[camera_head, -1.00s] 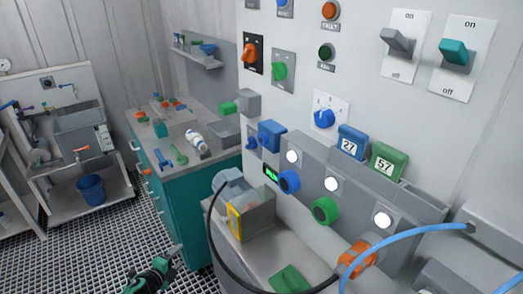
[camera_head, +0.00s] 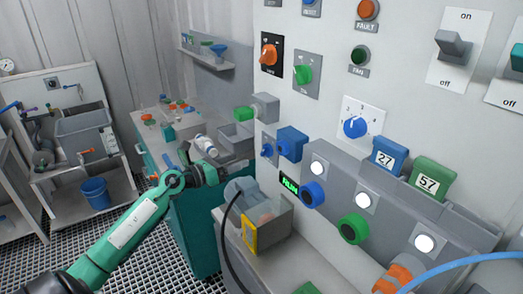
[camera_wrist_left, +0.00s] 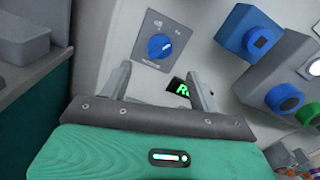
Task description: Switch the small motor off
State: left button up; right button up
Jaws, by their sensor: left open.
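A blue rotary knob (camera_head: 267,151) sits on a small grey plate on the wall panel. It also shows in the left wrist view (camera_wrist_left: 159,46), just beyond my fingertips; its label is too small to read surely. A green lit display reading RUN (camera_head: 289,184) is below it, partly behind one finger in the left wrist view (camera_wrist_left: 182,88). A grey rounded housing (camera_head: 238,188), possibly the small motor, sits below on the bench. My right gripper is not in view.
A blue block (camera_head: 289,143) and a blue round button (camera_head: 313,194) are close right of the knob. A green knob (camera_head: 244,113) sticks out above. A yellow-framed grey box (camera_head: 265,225) stands below. A blue hose (camera_head: 460,262) crosses the lower right.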

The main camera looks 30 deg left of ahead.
aim_at(266, 151)
pick_arm(q)
jog(key=p+x, duration=0.2)
jog(key=x, duration=0.7)
jog(key=shift+w, duration=0.35)
jog(key=shift+d, duration=0.15)
jog(key=c, duration=1)
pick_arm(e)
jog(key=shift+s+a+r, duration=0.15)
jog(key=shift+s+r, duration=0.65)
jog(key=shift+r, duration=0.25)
